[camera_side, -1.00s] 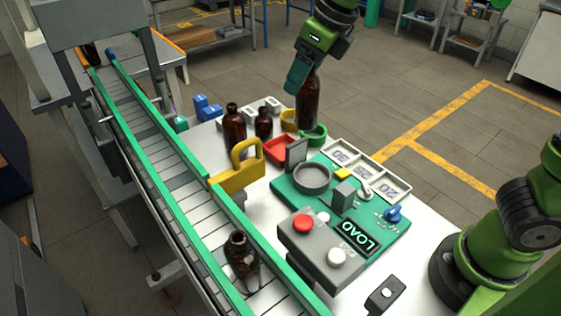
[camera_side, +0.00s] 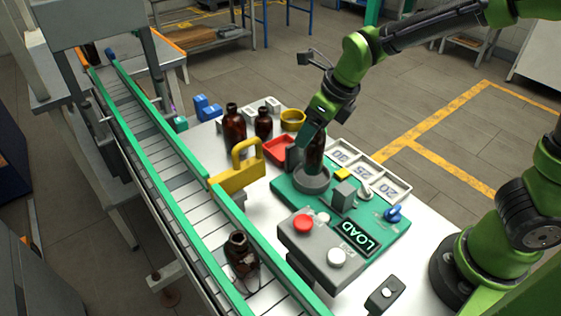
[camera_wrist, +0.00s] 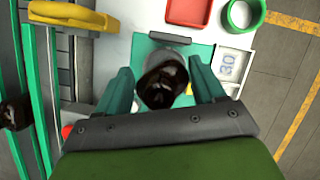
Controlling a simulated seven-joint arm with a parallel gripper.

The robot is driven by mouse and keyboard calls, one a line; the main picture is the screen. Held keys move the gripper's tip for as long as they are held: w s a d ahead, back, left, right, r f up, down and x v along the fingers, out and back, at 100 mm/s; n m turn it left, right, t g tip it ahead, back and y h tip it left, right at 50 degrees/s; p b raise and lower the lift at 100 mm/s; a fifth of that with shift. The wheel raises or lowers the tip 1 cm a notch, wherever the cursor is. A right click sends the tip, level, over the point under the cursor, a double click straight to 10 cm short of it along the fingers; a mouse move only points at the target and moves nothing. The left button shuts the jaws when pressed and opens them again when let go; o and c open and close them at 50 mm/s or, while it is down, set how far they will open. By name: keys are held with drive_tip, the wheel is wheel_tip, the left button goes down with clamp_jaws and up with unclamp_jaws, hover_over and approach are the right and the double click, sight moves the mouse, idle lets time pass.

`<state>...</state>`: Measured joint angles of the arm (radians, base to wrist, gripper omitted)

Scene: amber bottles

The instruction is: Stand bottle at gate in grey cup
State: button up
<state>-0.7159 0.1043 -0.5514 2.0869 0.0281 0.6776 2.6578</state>
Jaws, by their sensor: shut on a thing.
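My gripper (camera_side: 313,138) is shut on an amber bottle (camera_side: 317,158), upright, over the grey cup (camera_side: 311,186) on the green plate. The bottle's lower end is hidden by the cup's front wall and seems to be inside it; I cannot tell whether it touches the bottom. In the wrist view the bottle (camera_wrist: 163,80) is between the fingers (camera_wrist: 162,90), with the grey cup's rim (camera_wrist: 165,50) around or just behind it. The yellow gate (camera_side: 237,170) stands at the conveyor's edge. Another amber bottle (camera_side: 240,256) stands on the conveyor, nearer the camera than the gate.
A grey block (camera_side: 343,194), a numbered tray (camera_side: 372,178) and a button box (camera_side: 320,250) are close to the cup.

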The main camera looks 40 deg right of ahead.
sight(312, 141)
drive_tip(key=shift+f, duration=1.8)
drive_tip(key=shift+f, duration=0.2)
drive_tip(key=o, duration=1.4)
drive_tip(key=shift+o, duration=0.2)
drive_tip(key=v, duration=1.2)
drive_tip(key=s+d+r+n+t, duration=0.1)
drive_tip(key=s+n, duration=0.4)
drive_tip(key=n, duration=0.9)
drive_tip(key=s+d+r+n+t, duration=0.1)
drive_tip(key=s+d+n, duration=0.2)
drive_tip(key=n, duration=1.1)
drive_tip(key=s, duration=0.3)
drive_tip(key=shift+t+y, duration=0.3)
drive_tip(key=shift+t, duration=0.1)
